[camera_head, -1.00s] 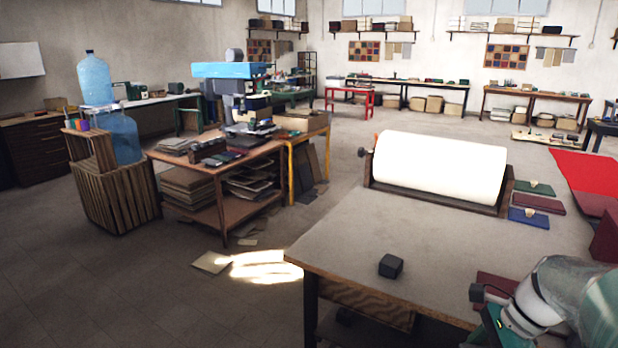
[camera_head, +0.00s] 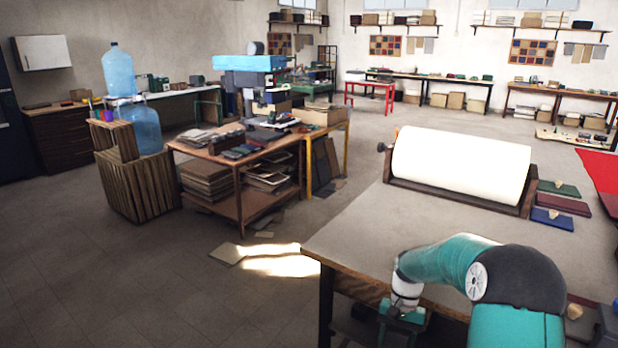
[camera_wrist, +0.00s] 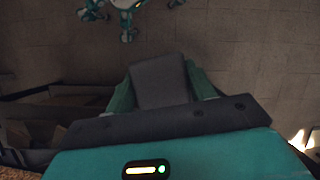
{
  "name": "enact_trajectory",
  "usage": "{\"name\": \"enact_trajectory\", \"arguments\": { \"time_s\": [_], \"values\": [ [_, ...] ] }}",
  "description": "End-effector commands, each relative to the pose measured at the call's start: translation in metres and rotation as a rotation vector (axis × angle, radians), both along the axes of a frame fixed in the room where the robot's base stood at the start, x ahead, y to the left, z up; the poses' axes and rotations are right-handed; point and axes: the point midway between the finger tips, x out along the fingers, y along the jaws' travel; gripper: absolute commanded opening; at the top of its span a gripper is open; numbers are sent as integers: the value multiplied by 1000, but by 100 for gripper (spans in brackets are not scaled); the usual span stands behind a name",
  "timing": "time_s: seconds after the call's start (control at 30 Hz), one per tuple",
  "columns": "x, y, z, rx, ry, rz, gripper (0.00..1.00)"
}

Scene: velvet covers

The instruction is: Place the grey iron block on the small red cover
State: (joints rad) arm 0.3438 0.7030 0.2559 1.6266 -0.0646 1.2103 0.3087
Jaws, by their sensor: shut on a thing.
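The grey iron block (camera_wrist: 158,80) shows in the wrist view, clamped between the two teal fingers of my gripper (camera_wrist: 161,90). In the head view my gripper (camera_head: 402,316) hangs low by the workbench's front edge, pointing down; the block is not distinguishable there. A dark red cover (camera_head: 562,204) lies flat at the right of the bench, between a green and a blue one. Another dark red cover seen earlier near the front is now hidden behind my arm. I cannot tell which is the small red cover.
The workbench (camera_head: 350,225) carries a large white roll (camera_head: 460,170) along its back. A bright red sheet (camera_head: 600,175) lies at the far right. The bench's left part is clear.

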Motion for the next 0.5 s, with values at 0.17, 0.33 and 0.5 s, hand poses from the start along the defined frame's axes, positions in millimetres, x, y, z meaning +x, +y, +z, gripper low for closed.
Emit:
{"name": "enact_trajectory", "arguments": {
  "time_s": [0.17,0.33,0.5],
  "values": [
    [19,39,-46,1,2,241,0],
    [26,58,-70,0,0,365,0],
    [28,63,-75,-2,-4,394,0]
  ]
}}
